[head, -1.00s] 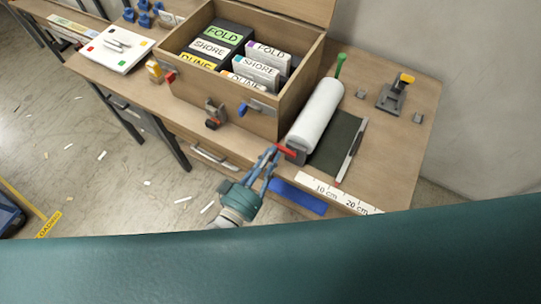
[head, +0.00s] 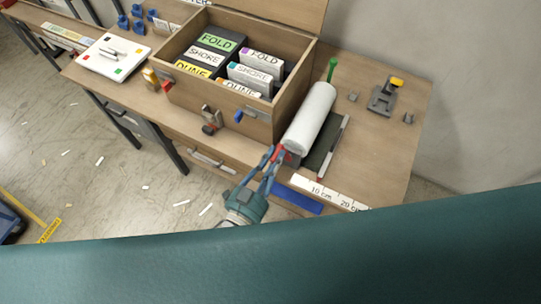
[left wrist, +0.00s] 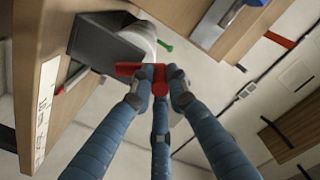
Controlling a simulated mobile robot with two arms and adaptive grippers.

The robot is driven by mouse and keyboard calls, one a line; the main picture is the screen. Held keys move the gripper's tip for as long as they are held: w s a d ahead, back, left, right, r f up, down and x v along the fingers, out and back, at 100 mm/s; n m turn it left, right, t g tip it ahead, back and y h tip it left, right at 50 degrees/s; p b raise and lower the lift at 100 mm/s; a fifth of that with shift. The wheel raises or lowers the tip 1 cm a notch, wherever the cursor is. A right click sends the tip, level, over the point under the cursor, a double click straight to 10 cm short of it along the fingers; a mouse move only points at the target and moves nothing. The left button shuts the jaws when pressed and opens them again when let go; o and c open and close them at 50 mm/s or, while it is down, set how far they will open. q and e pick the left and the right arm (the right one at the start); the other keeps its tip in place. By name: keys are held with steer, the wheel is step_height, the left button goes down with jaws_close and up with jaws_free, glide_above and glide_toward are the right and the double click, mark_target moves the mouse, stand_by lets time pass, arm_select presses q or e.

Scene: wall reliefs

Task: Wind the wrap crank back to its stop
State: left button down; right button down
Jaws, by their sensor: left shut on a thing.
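The wrap crank is red (head: 270,154) and sits at the near end of the white roll (head: 310,117). My left gripper (head: 275,158) is shut on its red grip, which also shows between the fingertips in the left wrist view (left wrist: 160,78). A grey end block (left wrist: 100,42) stands beside the crank there. A dark sheet (head: 320,140) lies to the right of the roll, with a pale bar (head: 333,148) along its right edge. The fingers partly hide the crank. My right gripper is in neither current view.
A wooden box (head: 262,122) with labelled cases stands left of the roll. A green handle (head: 331,69) rises at the roll's far end. A ruler strip (head: 325,192) runs along the front edge above a blue piece (head: 298,201). A grey stand (head: 383,98) sits at right.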

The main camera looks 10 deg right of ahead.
arm_select(q)
steer(key=shift+s+d+r+m+b, duration=0.15)
steer(key=shift+s+d+m, duration=0.2)
steer(key=shift+m, duration=0.6)
steer(key=shift+s+d+r+m+b, duration=0.15)
steer(key=shift+d+m, duration=0.3)
steer(key=shift+m, duration=0.55)
steer(key=shift+s+d+r+m, duration=0.25)
steer(key=shift+d+m, duration=0.15)
steer(key=shift+m, duration=0.55)
steer(key=c, duration=1.7)
jaws_free()
steer(key=shift+s, duration=0.1)
steer(key=shift+f, duration=0.15)
steer(key=v, duration=1.2)
